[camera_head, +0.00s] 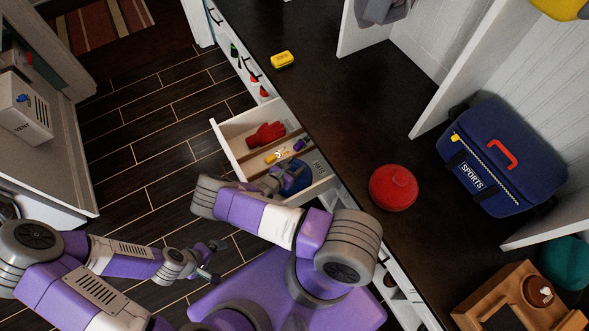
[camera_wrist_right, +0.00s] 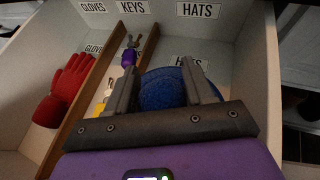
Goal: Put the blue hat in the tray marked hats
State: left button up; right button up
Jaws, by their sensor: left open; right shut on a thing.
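The blue hat (camera_head: 297,178) is in the hats compartment at the near end of the open drawer (camera_head: 226,150). In the right wrist view the blue hat (camera_wrist_right: 168,90) sits between the two fingers of my right gripper (camera_wrist_right: 161,66), which is shut on it. The HATS labels (camera_wrist_right: 197,10) are on the back wall and on the compartment floor beyond the hat. In the head view my right gripper (camera_head: 281,180) is inside the drawer, partly covering the hat. My left gripper (camera_head: 211,262) is open and empty above the floor.
Red gloves (camera_head: 265,134) lie in the gloves compartment, and keys (camera_head: 285,152) in the middle one, behind wooden dividers. A red round hat (camera_head: 393,187), a blue sports bag (camera_head: 505,155) and a yellow item (camera_head: 282,60) are on the dark counter.

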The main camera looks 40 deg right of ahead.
jog(key=shift+f, duration=0.9)
jog(key=shift+r, duration=0.1)
jog(key=o, duration=1.4)
